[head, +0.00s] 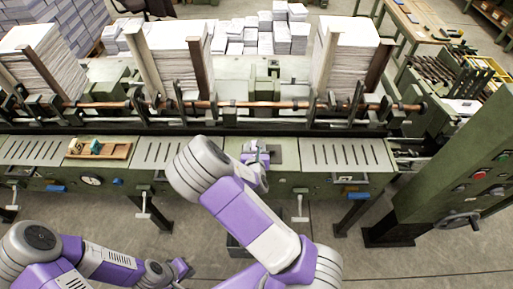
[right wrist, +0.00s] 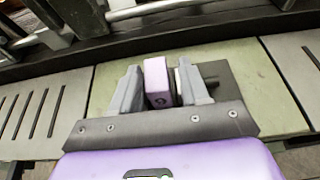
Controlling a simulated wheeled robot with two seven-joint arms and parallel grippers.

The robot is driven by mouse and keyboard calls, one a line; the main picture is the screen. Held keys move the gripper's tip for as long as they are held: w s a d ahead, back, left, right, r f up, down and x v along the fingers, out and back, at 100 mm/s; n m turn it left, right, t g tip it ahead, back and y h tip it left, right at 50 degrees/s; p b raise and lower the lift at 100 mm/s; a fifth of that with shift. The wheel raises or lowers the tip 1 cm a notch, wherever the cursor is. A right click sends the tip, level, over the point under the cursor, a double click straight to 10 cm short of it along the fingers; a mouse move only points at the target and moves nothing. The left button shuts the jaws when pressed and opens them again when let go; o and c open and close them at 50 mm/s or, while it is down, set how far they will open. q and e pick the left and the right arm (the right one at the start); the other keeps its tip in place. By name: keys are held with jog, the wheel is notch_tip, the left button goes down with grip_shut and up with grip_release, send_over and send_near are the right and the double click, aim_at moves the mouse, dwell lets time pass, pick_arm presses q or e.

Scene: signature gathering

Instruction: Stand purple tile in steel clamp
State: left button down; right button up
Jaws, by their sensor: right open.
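The purple tile (right wrist: 157,82) stands upright between the two fingers of my right gripper (right wrist: 160,88) in the right wrist view. The gripper is open, with a small gap on the tile's right side. The dark grey steel clamp (right wrist: 222,78) lies around and right of the tile, partly hidden by the right finger. I cannot tell how deep the tile sits in it. In the head view the clamp (head: 277,151) is on the green bench, beside my right gripper (head: 257,158). My left gripper (head: 181,268) is low, in front of the bench and away from it; its jaws are unclear.
A wooden tray (head: 118,151) with small coloured blocks lies at the left of the bench. Slotted plates (head: 345,152) flank the clamp. Behind runs a copper-coloured rod (head: 200,104) with paper stacks (head: 345,60). A green control cabinet (head: 460,170) stands at the right.

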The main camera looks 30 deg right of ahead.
jog(key=shift+a+r, duration=0.2)
jog(key=shift+a, duration=0.35)
jog(key=v, duration=0.5)
jog(key=shift+s+a+r+p, duration=0.2)
jog(key=shift+a+r+p, duration=0.05)
jog(key=shift+p, duration=0.05)
jog(key=p+v, duration=0.2)
jog(key=p, duration=0.1)
jog(key=p+v, duration=0.1)
jog(key=p, duration=0.2)
jog(key=p+v, duration=0.2)
jog(key=p, duration=0.1)
jog(key=shift+s+d+r+p, duration=0.15)
jog(key=shift+s+p, duration=0.25)
jog(key=shift+s, duration=0.05)
